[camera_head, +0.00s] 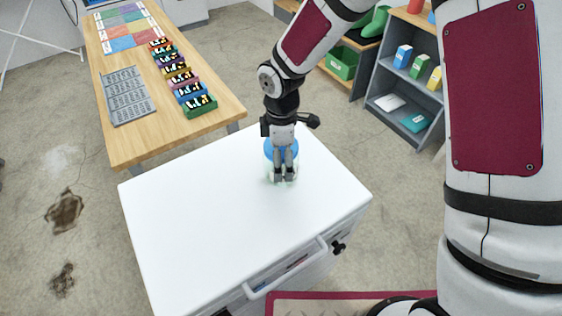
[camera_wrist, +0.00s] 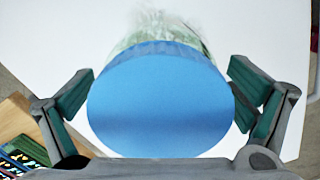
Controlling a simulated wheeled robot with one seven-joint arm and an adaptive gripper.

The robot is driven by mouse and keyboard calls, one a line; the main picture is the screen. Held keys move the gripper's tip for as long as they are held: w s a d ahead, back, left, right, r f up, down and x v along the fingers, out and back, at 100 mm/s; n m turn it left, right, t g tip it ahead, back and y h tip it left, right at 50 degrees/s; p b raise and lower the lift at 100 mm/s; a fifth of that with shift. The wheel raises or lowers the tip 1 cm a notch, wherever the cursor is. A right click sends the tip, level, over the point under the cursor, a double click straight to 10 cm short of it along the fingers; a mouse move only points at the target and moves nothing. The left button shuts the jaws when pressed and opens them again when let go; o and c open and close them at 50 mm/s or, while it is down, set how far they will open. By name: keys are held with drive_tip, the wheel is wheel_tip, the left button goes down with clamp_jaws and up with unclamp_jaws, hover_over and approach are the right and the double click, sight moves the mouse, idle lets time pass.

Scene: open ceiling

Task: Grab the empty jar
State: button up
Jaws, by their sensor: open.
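A jar with a blue lid (camera_head: 281,149) and a clear greenish body stands on the white cabinet top. My gripper (camera_head: 284,176) is down at the jar and covers much of it in the head view. In the wrist view, the blue lid (camera_wrist: 160,98) fills the middle, with the see-through body (camera_wrist: 168,28) above it in the picture. The two fingers of my gripper (camera_wrist: 165,100) are spread open, one on each side of the lid. A gap shows beside the left finger; the right finger is very close to the lid's edge, and contact cannot be told.
The white cabinet top (camera_head: 215,225) is otherwise clear. A drawer handle (camera_head: 285,270) juts from its front. A wooden table (camera_head: 135,150) with a grey tray (camera_head: 128,95) and colourful boxes (camera_head: 183,80) stands behind left. Grey shelves (camera_head: 375,83) stand at the back right.

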drive_tip(key=shift+f, duration=0.2)
drive_tip(key=c, duration=1.5)
drive_tip(key=shift+r, duration=0.1)
